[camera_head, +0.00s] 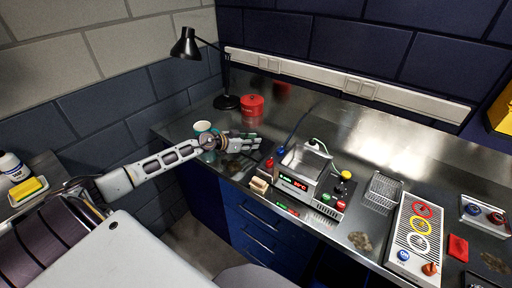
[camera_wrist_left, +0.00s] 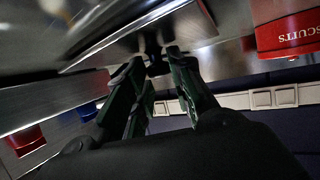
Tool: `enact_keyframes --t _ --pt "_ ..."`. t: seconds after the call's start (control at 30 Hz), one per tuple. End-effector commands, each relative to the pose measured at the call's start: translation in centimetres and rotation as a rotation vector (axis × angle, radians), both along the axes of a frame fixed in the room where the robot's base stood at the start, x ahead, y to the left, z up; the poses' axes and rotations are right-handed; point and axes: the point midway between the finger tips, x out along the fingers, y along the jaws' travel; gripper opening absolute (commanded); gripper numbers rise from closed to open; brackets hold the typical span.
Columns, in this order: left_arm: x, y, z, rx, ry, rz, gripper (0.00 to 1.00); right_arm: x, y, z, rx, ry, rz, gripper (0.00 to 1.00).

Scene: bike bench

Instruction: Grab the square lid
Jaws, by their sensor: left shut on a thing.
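My left gripper (camera_head: 254,143) reaches over the bench, beside the steel bath machine. In the left wrist view its dark fingers (camera_wrist_left: 158,62) are closed around a small dark knob (camera_wrist_left: 154,64). The knob sits against a flat shiny steel plate, which looks like the square lid (camera_wrist_left: 185,32). In the head view the lid is hard to make out, as the gripper covers it and it blends with the steel bench. Whether the lid still touches the bench I cannot tell. My right gripper is in neither view.
The bath machine (camera_head: 292,184) has an open steel tank. A teal cup (camera_head: 203,126) stands by my left wrist. A red biscuit tin (camera_head: 252,105) and a black lamp (camera_head: 227,102) stand behind.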

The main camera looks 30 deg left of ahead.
Motion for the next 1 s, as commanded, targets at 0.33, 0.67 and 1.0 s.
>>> enact_keyframes --t 0.33,0.67,1.0 --pt "0.0 0.0 0.1 0.000 -0.001 0.001 0.00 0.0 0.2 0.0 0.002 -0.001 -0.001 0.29" --pt "0.0 0.0 1.2 0.000 -0.001 0.000 0.00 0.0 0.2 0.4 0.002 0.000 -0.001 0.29" --pt "0.1 0.0 3.7 0.002 -0.003 0.000 0.00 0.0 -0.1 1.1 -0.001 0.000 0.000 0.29"
